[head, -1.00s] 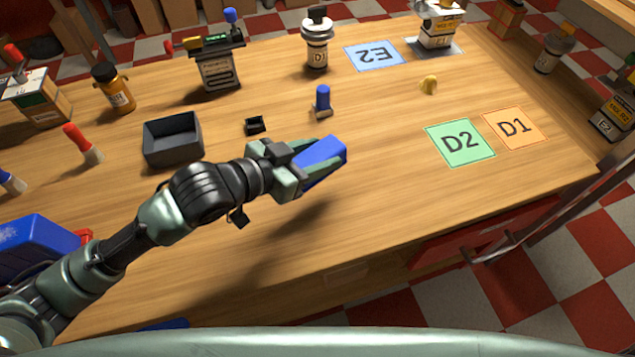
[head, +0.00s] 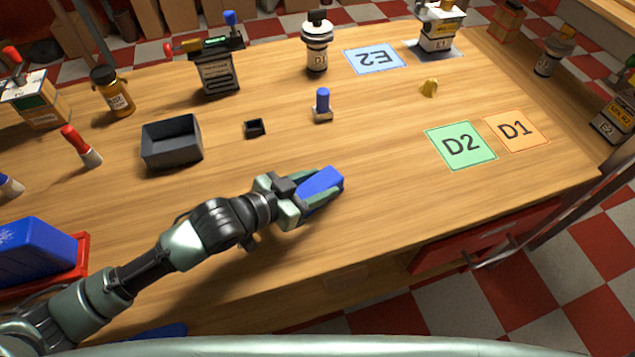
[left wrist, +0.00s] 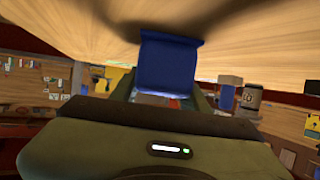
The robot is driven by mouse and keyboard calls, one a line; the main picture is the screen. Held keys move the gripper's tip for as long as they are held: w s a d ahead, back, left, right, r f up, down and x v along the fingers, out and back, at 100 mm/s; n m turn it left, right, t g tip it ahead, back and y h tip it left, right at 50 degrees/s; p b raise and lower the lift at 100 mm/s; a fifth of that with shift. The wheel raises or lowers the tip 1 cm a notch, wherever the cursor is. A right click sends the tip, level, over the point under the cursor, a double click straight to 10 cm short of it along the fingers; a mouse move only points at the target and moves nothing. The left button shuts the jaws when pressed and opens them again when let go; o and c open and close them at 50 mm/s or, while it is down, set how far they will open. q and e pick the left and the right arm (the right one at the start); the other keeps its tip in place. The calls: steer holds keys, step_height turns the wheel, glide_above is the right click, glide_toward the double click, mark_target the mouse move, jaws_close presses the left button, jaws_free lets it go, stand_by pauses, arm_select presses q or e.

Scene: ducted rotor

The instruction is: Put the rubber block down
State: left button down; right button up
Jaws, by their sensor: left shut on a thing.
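The rubber block is the blue block (head: 322,184) between the fingers of my left gripper (head: 312,194). The gripper is shut on it, low over the front middle of the wooden table (head: 390,200). The block also shows in the left wrist view (left wrist: 168,62), close to the wood, with a dark shadow beside it. I cannot tell whether it touches the table. The fingers hide part of its sides. My right gripper is not in view.
A black open bin (head: 171,142), a small black holder (head: 254,128) and a blue-topped peg (head: 322,105) stand behind the gripper. Green card D2 (head: 461,145) and orange card D1 (head: 516,131) lie to the right. Bare wood surrounds the block.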

arm_select(q)
steer(key=c, duration=0.7)
jaws_free()
steer(key=shift+r, duration=0.15)
steer(key=v, duration=1)
steer(key=shift+s+a, duration=0.2)
steer(key=shift+a, duration=0.1)
steer(key=shift+s+a+r, duration=0.4)
steer(key=shift+a, duration=0.05)
